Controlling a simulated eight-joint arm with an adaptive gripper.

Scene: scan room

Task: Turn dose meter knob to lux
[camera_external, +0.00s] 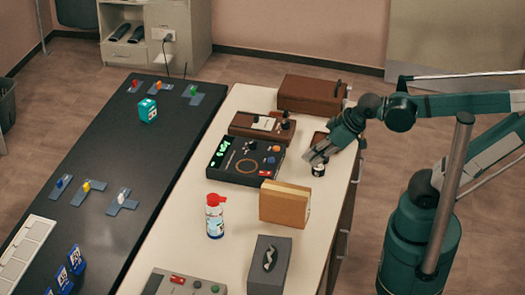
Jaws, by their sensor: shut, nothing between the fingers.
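My gripper (314,158) is shut and points down and left over the right edge of the cream tabletop. Its fingertips are at or just above a small dark round object with a light band (318,170); I cannot tell whether they touch. No label marks the dose meter clearly. A brown case with a pale dial face (263,123) and dark knobs stands left of my gripper. In front of it, a black panel (229,172) has green lit marks, an orange ring and coloured knobs. Any lux marking is too small to read.
A brown case (308,92) stands at the back, and a small brown box is partly behind my gripper. A tan box (285,204), red-capped bottle (215,217) and grey box (269,265) stand nearer. The black table (100,170) lies left.

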